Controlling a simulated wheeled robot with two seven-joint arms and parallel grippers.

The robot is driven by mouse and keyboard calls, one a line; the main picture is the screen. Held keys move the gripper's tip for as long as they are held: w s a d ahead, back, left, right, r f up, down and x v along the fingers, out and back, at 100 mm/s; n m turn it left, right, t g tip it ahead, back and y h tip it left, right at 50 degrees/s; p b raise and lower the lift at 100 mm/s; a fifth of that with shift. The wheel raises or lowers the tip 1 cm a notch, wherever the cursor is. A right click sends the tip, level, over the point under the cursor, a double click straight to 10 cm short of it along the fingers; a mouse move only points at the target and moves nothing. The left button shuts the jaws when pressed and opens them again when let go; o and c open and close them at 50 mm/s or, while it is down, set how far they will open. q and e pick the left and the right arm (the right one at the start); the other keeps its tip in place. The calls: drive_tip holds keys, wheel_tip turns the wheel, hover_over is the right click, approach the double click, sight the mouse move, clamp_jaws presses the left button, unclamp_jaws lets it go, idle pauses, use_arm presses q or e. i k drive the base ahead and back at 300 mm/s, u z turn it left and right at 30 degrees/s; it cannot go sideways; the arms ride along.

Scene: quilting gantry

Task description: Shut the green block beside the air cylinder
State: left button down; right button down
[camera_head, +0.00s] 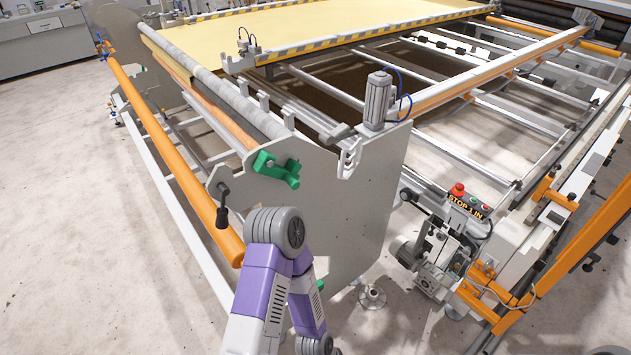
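The green block (277,168) is mounted on the upper left part of the grey end plate (345,215), at the end of the rollers. It looks tilted, with one end sticking out to the lower right; I cannot tell from this view whether it is open or shut. The grey air cylinder (377,100) stands upright on the plate's top corner to the right, with a blue hose. A purple and grey arm of mine reaches up from the bottom in front of the plate and bends back down. Neither of my grippers is in view.
A black-handled lever (222,205) hangs at the plate's left edge. A long orange roller (165,150) runs along the left side. A control box with a red button (458,189) stands to the right. The floor at far left is clear.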

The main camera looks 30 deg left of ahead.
sight(264, 164)
drive_tip(key=z, duration=0.65)
drive_tip(key=i, duration=0.65)
drive_tip(key=u, duration=3.2)
